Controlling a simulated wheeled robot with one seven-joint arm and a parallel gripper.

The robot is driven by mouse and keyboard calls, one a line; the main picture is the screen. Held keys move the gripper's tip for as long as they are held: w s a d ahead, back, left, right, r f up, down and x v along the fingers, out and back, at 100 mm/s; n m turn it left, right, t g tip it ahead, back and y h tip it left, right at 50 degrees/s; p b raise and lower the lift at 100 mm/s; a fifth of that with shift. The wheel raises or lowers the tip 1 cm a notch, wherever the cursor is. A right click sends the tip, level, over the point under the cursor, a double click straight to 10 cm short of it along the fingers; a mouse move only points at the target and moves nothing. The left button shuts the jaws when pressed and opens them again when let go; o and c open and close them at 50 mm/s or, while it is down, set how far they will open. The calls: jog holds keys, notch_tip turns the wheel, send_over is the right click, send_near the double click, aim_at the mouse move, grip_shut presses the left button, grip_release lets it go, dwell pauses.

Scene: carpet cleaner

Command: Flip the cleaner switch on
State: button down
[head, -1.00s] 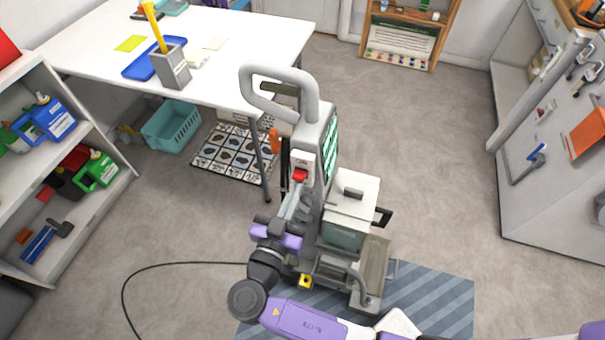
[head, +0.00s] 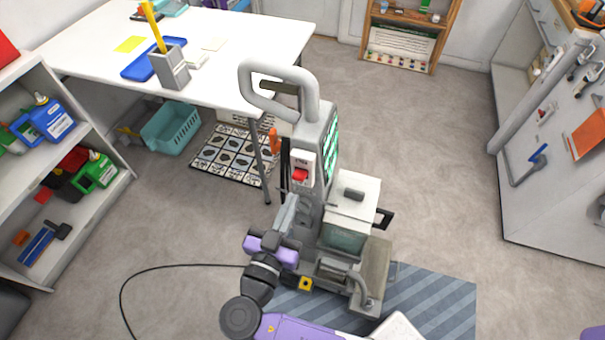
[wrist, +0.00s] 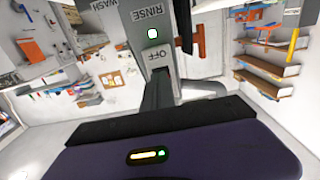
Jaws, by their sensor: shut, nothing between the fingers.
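The carpet cleaner (head: 322,150) stands upright in the middle of the head view, with a looped grey handle on top. Its red switch (head: 300,175) sits on a pale plate on the side facing my arm. My gripper (head: 291,202) is shut and empty, just below the switch and apart from it in the picture. My shut fingers (wrist: 158,88) point up at the panel under OFF. The red switch is not clear there.
A white table (head: 95,45) stands behind the cleaner at left. A shelf with bottles (head: 75,150) is at far left. A striped mat (head: 430,300) lies by the cleaner's base, and a black cable (head: 135,280) curves over the carpet. Carpet to the right is clear.

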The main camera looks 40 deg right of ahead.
jog(key=shift+b+v, duration=0.65)
jog(key=shift+v, duration=1.6)
